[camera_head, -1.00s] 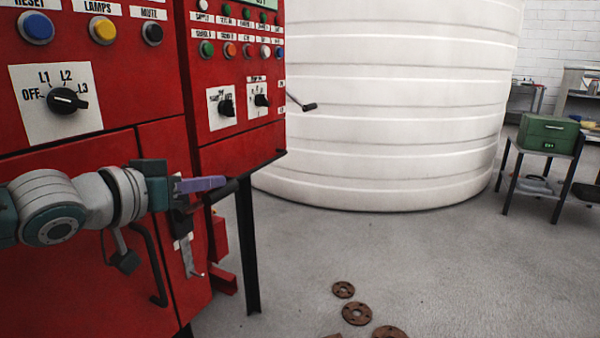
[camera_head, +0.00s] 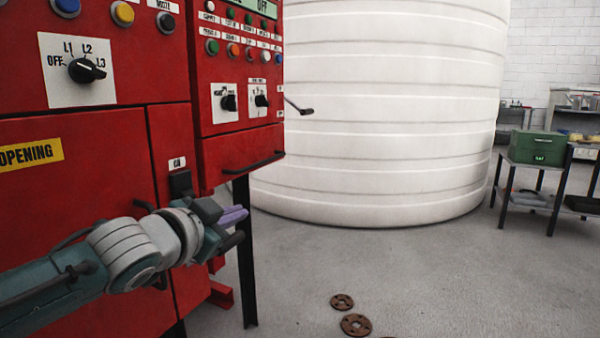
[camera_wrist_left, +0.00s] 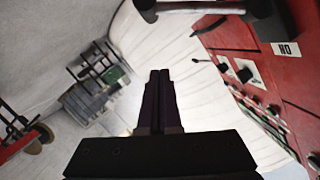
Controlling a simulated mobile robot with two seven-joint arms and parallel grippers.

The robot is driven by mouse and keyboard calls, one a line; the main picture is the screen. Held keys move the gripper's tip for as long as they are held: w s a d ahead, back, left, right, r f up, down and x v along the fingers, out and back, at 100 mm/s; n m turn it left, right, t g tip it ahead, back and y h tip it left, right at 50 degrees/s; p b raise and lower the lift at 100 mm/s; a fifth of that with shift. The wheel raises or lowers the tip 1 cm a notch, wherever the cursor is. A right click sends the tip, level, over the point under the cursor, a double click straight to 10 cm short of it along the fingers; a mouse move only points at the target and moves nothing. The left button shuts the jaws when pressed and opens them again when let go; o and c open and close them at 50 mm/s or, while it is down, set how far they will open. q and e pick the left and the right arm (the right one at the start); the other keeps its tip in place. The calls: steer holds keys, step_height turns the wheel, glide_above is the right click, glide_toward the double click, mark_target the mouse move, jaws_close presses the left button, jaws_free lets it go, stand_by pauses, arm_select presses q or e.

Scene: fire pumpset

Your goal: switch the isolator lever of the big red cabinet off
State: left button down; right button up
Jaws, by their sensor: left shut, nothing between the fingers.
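The big red cabinet (camera_head: 75,215) fills the left of the head view. A black isolator block (camera_head: 180,184) sits on its front edge strip under a small "ON" label (camera_head: 177,163). In the wrist view the label (camera_wrist_left: 287,48) is upside down, near a dark block and a grey bar ending in a black knob (camera_wrist_left: 147,10), apparently the lever. In the head view my left arm hides most of the lever. My left gripper (camera_head: 236,218) is shut and empty, right of and below the block, pointing right. Contact with the lever cannot be told. My right gripper is out of view.
A large white tank (camera_head: 385,120) stands behind. Rusty flanges (camera_head: 355,324) lie on the grey floor, which is otherwise open at centre right.

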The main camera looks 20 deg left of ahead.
mark_target(230, 246)
arm_select(q)
steer(key=f+m+b, duration=0.1)
steer(key=f+b, duration=0.1)
steer(key=f+m+b, duration=0.1)
steer(key=f+b, duration=0.1)
steer(key=shift+w+a+f+m+t+y, duration=0.1)
steer(key=shift+a+f+m+t+y, duration=0.1)
steer(key=shift+f+m+t+y, duration=0.15)
steer(key=shift+a+f+m+y+b, duration=0.25)
steer(key=shift+f+m+b, duration=0.25)
steer(key=shift+b, duration=0.3)
steer(key=shift+a+f+m+y+b, duration=0.25)
steer(key=shift+f+m+b, duration=0.2)
steer(key=shift+b, duration=0.3)
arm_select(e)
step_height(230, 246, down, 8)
arm_select(q)
steer(key=shift+r, duration=0.1)
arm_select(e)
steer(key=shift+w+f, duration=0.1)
